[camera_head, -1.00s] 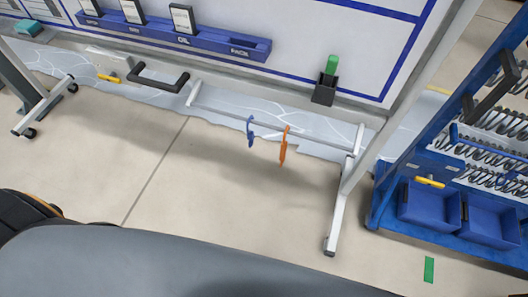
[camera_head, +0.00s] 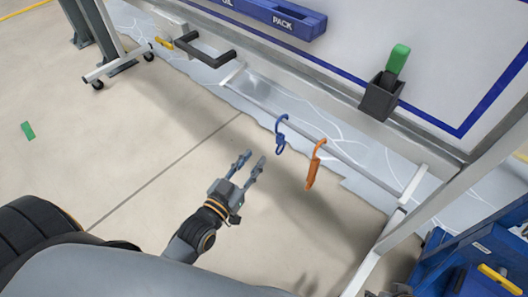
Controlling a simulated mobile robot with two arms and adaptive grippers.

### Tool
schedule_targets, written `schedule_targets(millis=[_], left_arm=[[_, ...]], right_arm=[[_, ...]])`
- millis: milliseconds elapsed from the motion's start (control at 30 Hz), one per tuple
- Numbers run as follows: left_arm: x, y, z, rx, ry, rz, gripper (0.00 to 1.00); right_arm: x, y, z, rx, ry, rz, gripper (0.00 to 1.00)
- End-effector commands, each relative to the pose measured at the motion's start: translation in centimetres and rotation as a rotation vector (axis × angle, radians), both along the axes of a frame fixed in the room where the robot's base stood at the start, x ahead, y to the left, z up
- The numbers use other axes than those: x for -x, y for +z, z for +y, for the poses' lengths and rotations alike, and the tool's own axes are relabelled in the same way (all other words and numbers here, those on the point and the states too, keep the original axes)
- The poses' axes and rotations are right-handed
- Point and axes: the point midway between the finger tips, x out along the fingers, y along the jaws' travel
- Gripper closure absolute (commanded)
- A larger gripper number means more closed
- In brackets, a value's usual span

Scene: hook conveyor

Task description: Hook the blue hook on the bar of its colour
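The blue hook (camera_head: 280,134) hangs from a thin grey rail (camera_head: 348,158) low on the whiteboard stand. An orange hook (camera_head: 314,166) hangs on the same rail, to the right of the blue one. My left gripper (camera_head: 253,157) is open and empty, its two fingers apart and pointing up toward the rail. It is a little below and left of the blue hook and not touching it. A small dark part at the bottom edge, right of centre, may be my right gripper; its fingers cannot be made out. I cannot make out a blue bar.
A black handle-shaped bar (camera_head: 208,56) sticks out at the upper left. A black holder (camera_head: 380,99) with a green item (camera_head: 398,58) is on the board. A blue rack (camera_head: 460,268) stands at the lower right.

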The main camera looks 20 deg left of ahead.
Motion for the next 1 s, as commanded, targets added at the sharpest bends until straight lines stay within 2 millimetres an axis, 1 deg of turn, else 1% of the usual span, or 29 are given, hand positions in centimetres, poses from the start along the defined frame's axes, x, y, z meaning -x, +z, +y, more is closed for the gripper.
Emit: schedule_targets(millis=[167, 400, 600, 700, 800, 1000], left_arm=[[-2.9, 0.0, -0.5, 0.0, 0.0, -0.003, 0.71], [-7.6, 0.0, -1.2, 0.001, -0.001, -0.002, 0.71], [-10.9, -0.1, -1.7, 0.001, -0.001, -0.001, 0.71], [-12.0, -0.1, -1.9, 0.0, -0.001, 0.001, 0.71], [-12.6, -0.1, -2.0, 0.0, -0.001, 0.002, 0.71], [-13.0, -0.1, -2.1, 0.001, -0.001, 0.003, 0.71]], right_arm=[[0.2, 1.3, -0.1, 0.0, -0.001, -0.01, 0.6], [1.1, 3.9, -0.2, -0.001, -0.002, -0.024, 0.6], [1.1, 3.2, -0.2, -0.001, -0.002, -0.022, 0.6], [1.1, 3.1, -0.2, -0.001, -0.002, -0.022, 0.6], [1.1, 3.0, -0.2, -0.001, -0.002, -0.022, 0.6], [1.1, 2.9, -0.2, -0.001, -0.002, -0.022, 0.6]])
